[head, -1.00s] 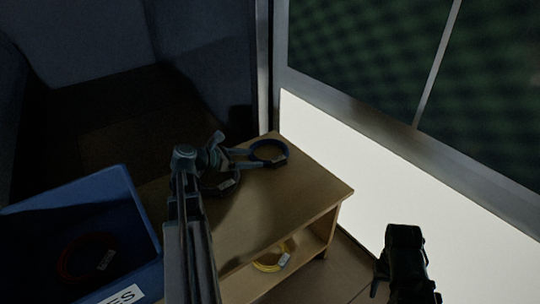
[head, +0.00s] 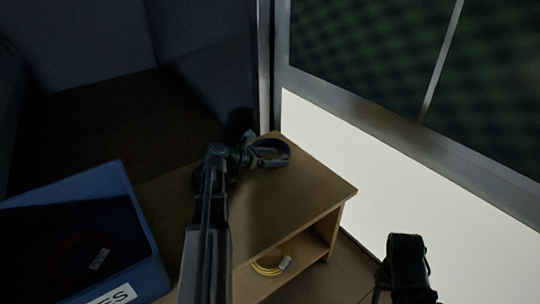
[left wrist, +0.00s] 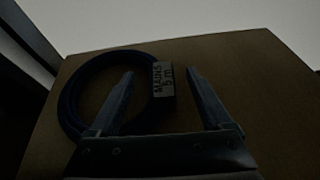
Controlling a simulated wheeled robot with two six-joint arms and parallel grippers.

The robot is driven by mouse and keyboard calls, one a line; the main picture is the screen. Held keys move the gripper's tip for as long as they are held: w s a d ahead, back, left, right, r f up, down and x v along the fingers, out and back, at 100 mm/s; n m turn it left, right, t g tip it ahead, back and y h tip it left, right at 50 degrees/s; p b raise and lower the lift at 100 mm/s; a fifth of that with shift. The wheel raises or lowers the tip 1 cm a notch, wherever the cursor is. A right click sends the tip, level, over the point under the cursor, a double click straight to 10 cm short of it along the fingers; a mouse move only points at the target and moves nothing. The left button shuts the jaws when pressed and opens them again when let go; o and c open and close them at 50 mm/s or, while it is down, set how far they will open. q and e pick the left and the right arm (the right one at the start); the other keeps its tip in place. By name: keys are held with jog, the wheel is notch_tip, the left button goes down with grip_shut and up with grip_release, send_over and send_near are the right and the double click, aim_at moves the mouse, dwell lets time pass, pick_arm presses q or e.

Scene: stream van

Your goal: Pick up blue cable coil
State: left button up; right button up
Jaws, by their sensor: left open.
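The blue cable coil (head: 287,148) lies on the wooden shelf top near its back corner. In the left wrist view it is a dark ring (left wrist: 66,95) with a grey label (left wrist: 163,80) reading "MAINS 5 m". My left gripper (head: 268,153) is open at the coil and partly covers it in the head view. In the left wrist view its fingertips (left wrist: 160,73) stand either side of the label, with the left finger over the ring's inside. Whether the fingers touch the coil cannot be told. My right arm (head: 405,265) shows dark at lower right; its jaws are unclear.
A blue bin (head: 140,215) at left holds a red coil (head: 60,262). A yellow coil (head: 268,268) lies on the lower shelf. A dark coil sits mostly hidden behind my left arm. The shelf top (head: 310,190) is clear toward the front right.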

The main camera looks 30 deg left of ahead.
pick_arm(q)
jog(key=shift+x, duration=0.85)
grip_shut()
